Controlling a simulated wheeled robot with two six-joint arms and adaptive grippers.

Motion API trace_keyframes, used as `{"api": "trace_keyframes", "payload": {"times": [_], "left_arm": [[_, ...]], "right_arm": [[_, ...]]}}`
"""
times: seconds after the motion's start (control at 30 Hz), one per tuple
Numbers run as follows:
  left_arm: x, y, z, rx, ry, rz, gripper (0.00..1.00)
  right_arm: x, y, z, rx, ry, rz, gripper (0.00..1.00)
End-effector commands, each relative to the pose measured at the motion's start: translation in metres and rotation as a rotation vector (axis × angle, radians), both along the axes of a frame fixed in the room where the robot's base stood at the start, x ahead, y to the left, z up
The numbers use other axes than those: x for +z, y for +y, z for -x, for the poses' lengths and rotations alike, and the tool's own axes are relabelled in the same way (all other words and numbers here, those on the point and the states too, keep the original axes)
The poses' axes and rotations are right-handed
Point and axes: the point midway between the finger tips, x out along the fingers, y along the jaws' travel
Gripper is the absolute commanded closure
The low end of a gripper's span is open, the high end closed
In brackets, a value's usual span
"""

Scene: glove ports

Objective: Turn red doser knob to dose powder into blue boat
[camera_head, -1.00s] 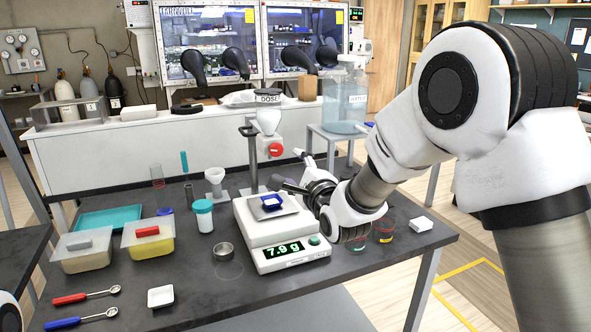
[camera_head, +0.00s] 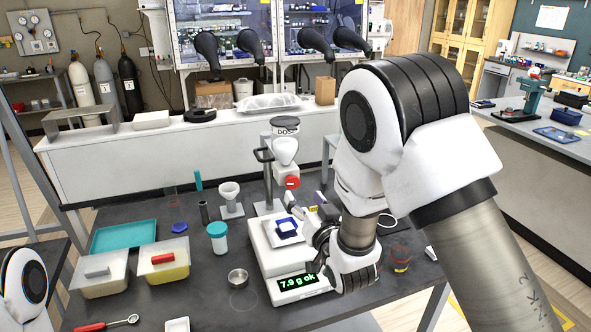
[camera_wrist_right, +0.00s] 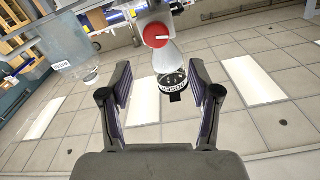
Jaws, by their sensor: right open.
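The red doser knob (camera_head: 292,182) faces me, low on the white doser (camera_head: 285,150), which is clamped to a stand. The blue boat (camera_head: 287,226) sits on the pan of the white balance (camera_head: 296,290), whose green display reads "7.9 g ok". My right gripper (camera_head: 306,207) is open and empty, over the right side of the balance, just in front of and below the knob. In the right wrist view, the red knob (camera_wrist_right: 156,35) shows beyond the parted fingers (camera_wrist_right: 160,68), not touched by them. Powder in the boat cannot be made out. My left gripper is out of view.
A white funnel on a stand (camera_head: 230,198), a teal-lidded jar (camera_head: 217,236) and a small metal dish (camera_head: 238,277) stand left of the balance.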

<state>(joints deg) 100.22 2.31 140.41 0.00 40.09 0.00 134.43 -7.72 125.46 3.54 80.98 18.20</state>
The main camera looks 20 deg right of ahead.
Motion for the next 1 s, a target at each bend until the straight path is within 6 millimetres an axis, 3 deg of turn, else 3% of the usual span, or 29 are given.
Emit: {"api": "trace_keyframes", "payload": {"times": [0.3, 0.6, 0.63, 0.8, 1.0], "left_arm": [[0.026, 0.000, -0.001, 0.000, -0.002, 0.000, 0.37], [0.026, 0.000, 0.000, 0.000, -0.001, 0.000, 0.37], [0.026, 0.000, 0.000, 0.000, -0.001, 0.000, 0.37], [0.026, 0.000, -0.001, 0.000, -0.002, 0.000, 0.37], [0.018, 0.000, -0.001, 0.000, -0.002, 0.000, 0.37]], "right_arm": [[0.002, 0.002, -0.058, -0.001, -0.001, -0.002, 0.38], [-0.001, 0.002, -0.066, -0.001, 0.000, -0.002, 0.38], [-0.001, 0.002, -0.066, -0.001, 0.000, -0.002, 0.41], [-0.001, 0.002, -0.066, -0.001, 0.000, -0.002, 0.97], [-0.004, 0.002, -0.066, -0.002, -0.003, 0.031, 0.97]]}}
